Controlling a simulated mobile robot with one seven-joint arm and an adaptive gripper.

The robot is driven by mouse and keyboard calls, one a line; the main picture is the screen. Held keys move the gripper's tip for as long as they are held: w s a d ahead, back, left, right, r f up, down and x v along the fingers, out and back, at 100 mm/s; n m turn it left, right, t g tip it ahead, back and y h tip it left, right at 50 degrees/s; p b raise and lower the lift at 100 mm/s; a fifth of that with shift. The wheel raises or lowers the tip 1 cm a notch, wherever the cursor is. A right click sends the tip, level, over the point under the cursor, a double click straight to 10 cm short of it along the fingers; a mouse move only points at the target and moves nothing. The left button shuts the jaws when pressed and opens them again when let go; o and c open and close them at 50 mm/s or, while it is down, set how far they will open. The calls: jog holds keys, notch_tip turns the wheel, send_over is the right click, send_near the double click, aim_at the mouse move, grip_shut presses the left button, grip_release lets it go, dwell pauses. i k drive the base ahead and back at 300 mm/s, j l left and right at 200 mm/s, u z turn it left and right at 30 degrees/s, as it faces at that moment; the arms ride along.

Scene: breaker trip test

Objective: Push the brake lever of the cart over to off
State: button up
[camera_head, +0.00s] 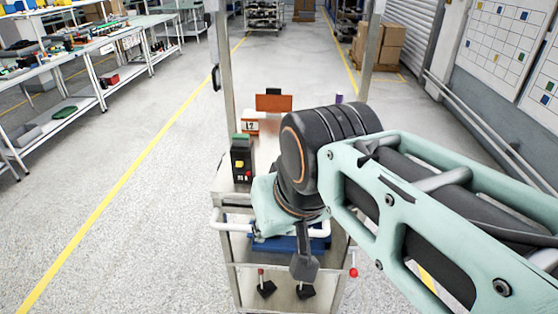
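The cart (231,255) stands in front of me, with a white push handle (232,226) and grey shelves. A red ball knob (353,272) shows at its right side, below the handle; it looks like the end of the brake lever, whose shaft is hardly visible. My gripper (303,267) points down in front of the cart, left of the red knob and apart from it in the picture. Its dark fingers look close together, but whether they are shut is unclear. My arm hides much of the cart's top and right side.
A black box with yellow and red buttons (241,160) and an orange panel (273,103) are on the cart. A blue bin (316,243) sits below the handle. Workbenches (88,90) stand left; floor between is clear.

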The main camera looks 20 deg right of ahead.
aim_at(353, 273)
jog(key=z, duration=1.2)
jog(key=l+u, duration=0.35)
jog(key=l, duration=0.25)
jog(key=i, duration=0.25)
jog(key=k, duration=0.7)
jog(key=i+u, duration=0.15)
